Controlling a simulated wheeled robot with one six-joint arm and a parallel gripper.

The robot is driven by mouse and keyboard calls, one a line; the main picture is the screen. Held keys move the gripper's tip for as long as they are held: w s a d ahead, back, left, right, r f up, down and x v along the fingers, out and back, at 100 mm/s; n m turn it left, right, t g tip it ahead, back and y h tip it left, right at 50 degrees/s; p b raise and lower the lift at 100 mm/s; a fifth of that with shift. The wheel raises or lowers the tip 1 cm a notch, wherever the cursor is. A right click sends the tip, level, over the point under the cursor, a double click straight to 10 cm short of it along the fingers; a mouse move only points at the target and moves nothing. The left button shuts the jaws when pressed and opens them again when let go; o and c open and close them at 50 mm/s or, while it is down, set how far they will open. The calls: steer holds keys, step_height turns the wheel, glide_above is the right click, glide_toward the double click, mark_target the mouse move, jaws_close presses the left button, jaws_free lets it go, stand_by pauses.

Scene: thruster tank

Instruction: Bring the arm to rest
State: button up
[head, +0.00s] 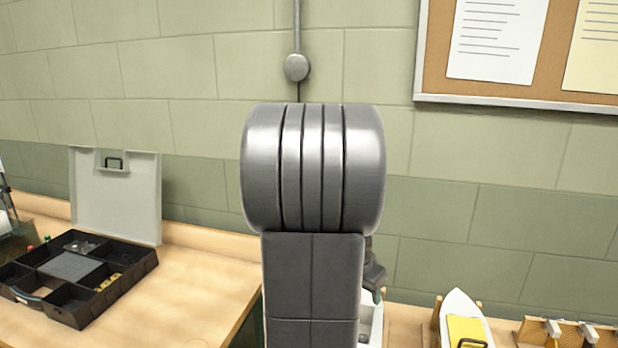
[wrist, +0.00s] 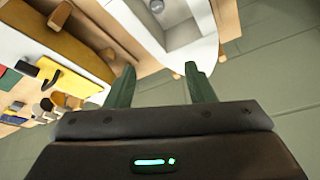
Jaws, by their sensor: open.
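My arm stands upright in the middle of the head view and hides much of what is behind it. In the wrist view my gripper (wrist: 161,82) shows two dark green fingers spread apart, with nothing between them.
A black compartment case (head: 90,288) with a raised pale lid (head: 118,195) sits on the wooden bench (head: 200,285) at left. A white boat hull (head: 458,305) with a yellow patch and a wooden rack (head: 570,333) are at lower right. A pinboard (head: 430,60) hangs on the wall.

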steer(key=x, duration=0.4)
step_height(320, 180, up, 4)
steer(key=p, duration=0.3)
steer(key=shift+r, duration=0.15)
